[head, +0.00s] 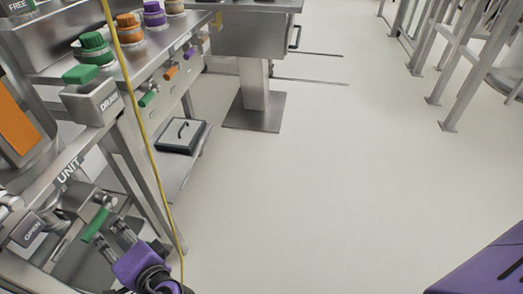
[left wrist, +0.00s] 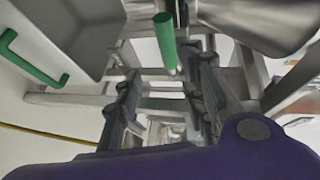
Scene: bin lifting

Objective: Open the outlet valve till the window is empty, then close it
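A green valve handle (head: 95,225) sticks out from the lower metal unit, near a plate marked OPEN (head: 32,230). My purple left gripper (head: 113,236) is just right of and below this handle. In the left wrist view, its two fingers (left wrist: 165,95) stand apart with nothing seen between their tips. A green bar (left wrist: 166,42), seemingly the same handle, shows ahead in line with the gap; I cannot tell whether a finger touches it. An orange panel (head: 18,125) in a metal frame, possibly the window, is cut off at the left edge. My right gripper is not in view.
Above are a DRAIN block (head: 93,103) with a green top and several coloured caps and small handles. A yellow cable (head: 133,90) hangs in front of the frame. The floor (head: 310,190) to the right is clear.

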